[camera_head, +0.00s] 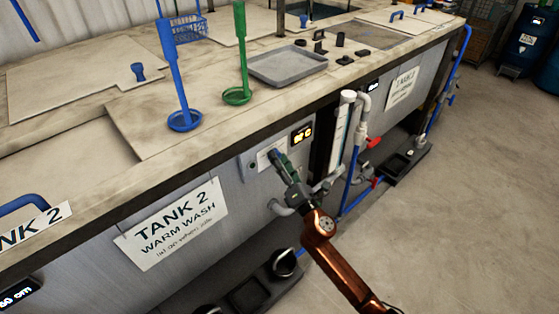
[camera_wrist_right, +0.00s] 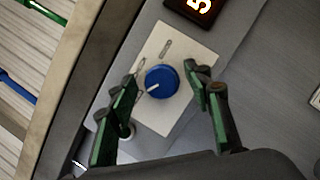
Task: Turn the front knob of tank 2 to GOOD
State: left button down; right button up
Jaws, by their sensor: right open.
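The front knob (camera_wrist_right: 162,82) of tank 2 is a round blue dial with a pale pointer line, on a cream label plate (camera_wrist_right: 178,50) in the right wrist view. The pointer aims to the lower left there. The plate's lettering is too small to read. In the head view the plate (camera_head: 264,158) shows beside the arm, and the gripper hides the knob. My right gripper (camera_head: 276,160) is at the panel; in the wrist view its green fingers (camera_wrist_right: 165,95) are spread on either side of the knob, with gaps to it. My left gripper is not in view.
A lit display (camera_head: 301,135) sits beside the plate. The TANK 2 WARM WASH sign (camera_head: 175,225) is left on the same front. Pipes with red valve handles (camera_head: 373,142) stand right of the panel. A grey tray (camera_head: 288,67) and blue and green dippers (camera_head: 236,95) are on top.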

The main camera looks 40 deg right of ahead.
jog(key=shift+c, duration=0.6)
jog(key=c, duration=1)
